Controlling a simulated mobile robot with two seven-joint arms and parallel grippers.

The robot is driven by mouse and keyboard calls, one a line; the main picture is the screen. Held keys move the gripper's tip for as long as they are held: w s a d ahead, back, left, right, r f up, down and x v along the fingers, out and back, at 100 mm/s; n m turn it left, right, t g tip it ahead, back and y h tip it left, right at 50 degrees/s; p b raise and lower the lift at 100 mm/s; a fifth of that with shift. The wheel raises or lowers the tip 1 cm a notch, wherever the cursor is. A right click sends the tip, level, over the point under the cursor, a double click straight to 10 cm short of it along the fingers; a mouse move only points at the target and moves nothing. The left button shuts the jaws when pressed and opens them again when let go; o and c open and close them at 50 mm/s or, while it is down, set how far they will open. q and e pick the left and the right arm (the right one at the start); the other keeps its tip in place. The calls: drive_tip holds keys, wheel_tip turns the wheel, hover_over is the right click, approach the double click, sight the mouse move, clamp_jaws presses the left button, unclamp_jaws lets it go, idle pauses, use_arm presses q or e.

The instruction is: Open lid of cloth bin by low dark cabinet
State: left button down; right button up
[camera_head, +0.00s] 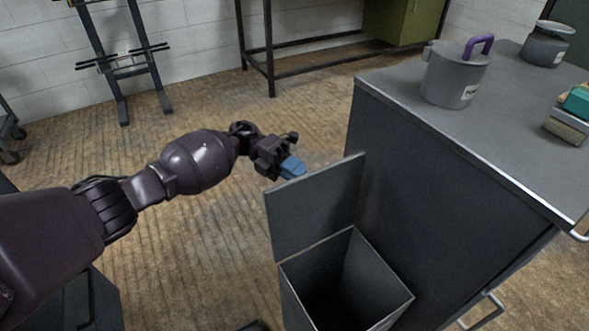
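The dark grey bin (378,284) stands on the floor against the side of the low dark cabinet (425,190). Its lid (315,206) is raised and stands nearly upright along the bin's far edge, so the dark inside shows. My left gripper (293,168), with blue fingertips, is just above and behind the lid's upper edge. I cannot tell whether it touches the lid. The fingertips show as one small blue block, and the gap between them cannot be made out. I do not see my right gripper.
On the cabinet top stand a grey pot with a purple handle (456,75), another lidded grey container (545,45) and a teal-topped item (574,108). A black metal rack (125,65) and a metal-framed table (310,45) stand by the wall.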

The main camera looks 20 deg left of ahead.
use_arm(q)
drive_tip(key=shift+s+d+f, duration=0.1)
drive_tip(key=shift+s+f, duration=0.1)
drive_tip(key=shift+f, duration=0.35)
drive_tip(key=shift+s+f, duration=0.2)
drive_tip(key=shift+f, duration=0.3)
drive_tip(key=c, duration=1.1)
unclamp_jaws()
drive_tip(key=shift+w, duration=0.15)
drive_tip(key=shift+r, duration=0.1)
drive_tip(key=shift+w+r, duration=0.2)
drive_tip(key=shift+r, duration=0.25)
drive_tip(key=b+v, duration=0.1)
drive_tip(key=v, duration=1)
drive_tip(key=shift+f, duration=0.1)
drive_tip(key=shift+d, duration=0.1)
